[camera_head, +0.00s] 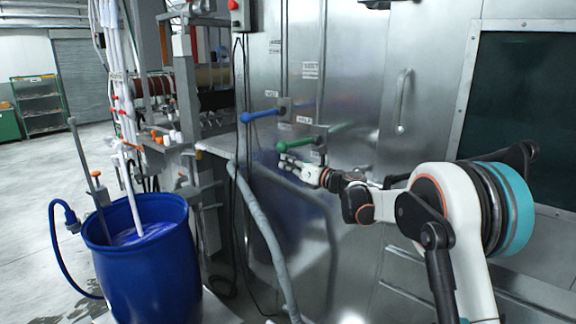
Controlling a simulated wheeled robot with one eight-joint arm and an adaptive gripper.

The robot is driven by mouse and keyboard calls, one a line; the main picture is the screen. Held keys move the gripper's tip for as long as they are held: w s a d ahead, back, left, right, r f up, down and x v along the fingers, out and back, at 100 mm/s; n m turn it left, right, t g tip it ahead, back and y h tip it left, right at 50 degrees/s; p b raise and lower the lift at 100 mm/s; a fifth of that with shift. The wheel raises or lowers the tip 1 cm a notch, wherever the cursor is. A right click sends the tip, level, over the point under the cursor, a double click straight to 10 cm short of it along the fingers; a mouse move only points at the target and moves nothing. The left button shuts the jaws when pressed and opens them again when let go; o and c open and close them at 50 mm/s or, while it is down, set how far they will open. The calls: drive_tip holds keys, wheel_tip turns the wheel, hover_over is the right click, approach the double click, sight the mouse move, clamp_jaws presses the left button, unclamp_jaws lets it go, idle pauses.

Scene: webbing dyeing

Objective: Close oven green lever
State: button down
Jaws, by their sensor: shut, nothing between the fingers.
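The green lever (299,144) sticks out to the left from a valve on the metal oven wall (350,60), roughly level, with a rounded knob at its left end. My gripper (284,160) is shut and empty just below the green lever, near its knob end. Whether the fingers touch the lever cannot be told. My arm reaches in from the lower right and hides part of the wall behind it.
A blue lever (262,115) sits on the wall above and left of the green one. A vertical door handle (402,100) is to the right. A blue barrel (150,265) stands at lower left, and a grey hose (262,225) hangs below the levers. Open floor lies far left.

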drive_tip(key=w+d+r+m+p, duration=0.2)
drive_tip(key=r+p, duration=0.4)
drive_tip(key=r, duration=0.4)
drive_tip(key=w+d+r+m+p, duration=0.3)
drive_tip(key=w+r+m+p, duration=0.1)
drive_tip(key=r, duration=0.5)
drive_tip(key=shift+w+d+r+p, duration=0.3)
drive_tip(key=shift+w+p, duration=0.25)
drive_tip(key=shift+p, duration=0.8)
drive_tip(key=shift+r, duration=0.1)
drive_tip(key=s+d+f, duration=0.1)
drive_tip(key=s+d, duration=0.4)
drive_tip(key=s, duration=0.5)
drive_tip(key=shift+d, duration=0.25)
